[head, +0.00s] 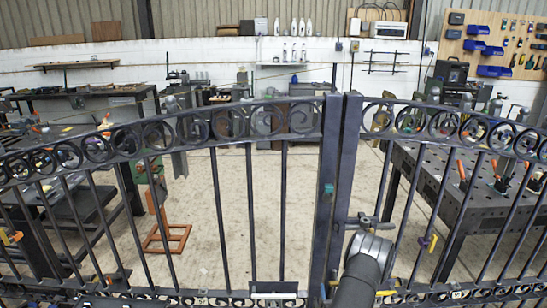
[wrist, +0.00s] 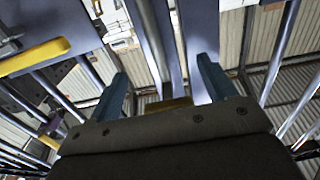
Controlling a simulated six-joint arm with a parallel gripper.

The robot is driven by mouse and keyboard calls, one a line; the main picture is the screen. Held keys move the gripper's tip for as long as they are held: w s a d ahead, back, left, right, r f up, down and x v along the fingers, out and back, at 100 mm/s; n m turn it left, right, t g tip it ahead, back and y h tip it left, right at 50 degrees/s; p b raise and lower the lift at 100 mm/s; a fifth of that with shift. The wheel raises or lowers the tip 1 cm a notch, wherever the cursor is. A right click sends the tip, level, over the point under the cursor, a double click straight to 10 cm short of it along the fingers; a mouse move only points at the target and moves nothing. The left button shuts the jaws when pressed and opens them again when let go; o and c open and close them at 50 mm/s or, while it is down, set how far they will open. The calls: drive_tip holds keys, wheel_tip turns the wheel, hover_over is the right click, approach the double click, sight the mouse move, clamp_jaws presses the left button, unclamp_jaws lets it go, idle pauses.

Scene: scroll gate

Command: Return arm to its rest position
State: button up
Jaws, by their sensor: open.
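The dark metal scroll gate (head: 233,200) spans the head view, with curled scrolls along its arched top rail and upright bars below. Its two leaves meet at a pair of thick posts (head: 331,180) just right of the middle, with a narrow gap between them. My gripper's fingers are mostly hidden in the head view behind my own wrist, which is beside a latch-like bar (head: 372,222) right of the posts. In the wrist view my gripper (wrist: 162,68) is open, its two teal fingers apart. The gate posts (wrist: 194,45) rise beyond the fingers. I cannot tell whether anything touches.
A dark perforated worktable (head: 450,190) stands behind the gate at right, and cluttered benches (head: 85,185) stand at left. An orange-brown frame (head: 165,240) is on the floor. A yellow-ended bar (wrist: 35,55) is left of the fingers. Pale floor (head: 270,190) lies open behind the gate.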

drive_tip(key=s+f, duration=0.2)
drive_tip(key=s, duration=1.5)
drive_tip(key=shift+n+g, duration=0.4)
drive_tip(key=shift+g, duration=0.3)
drive_tip(key=shift+w+d+r, duration=0.6)
drive_tip(key=shift+w+r, duration=0.05)
drive_tip(key=shift+r, duration=0.15)
drive_tip(key=shift+w+d+r, duration=0.55)
drive_tip(key=shift+w+r, duration=0.1)
drive_tip(key=shift+r, duration=0.15)
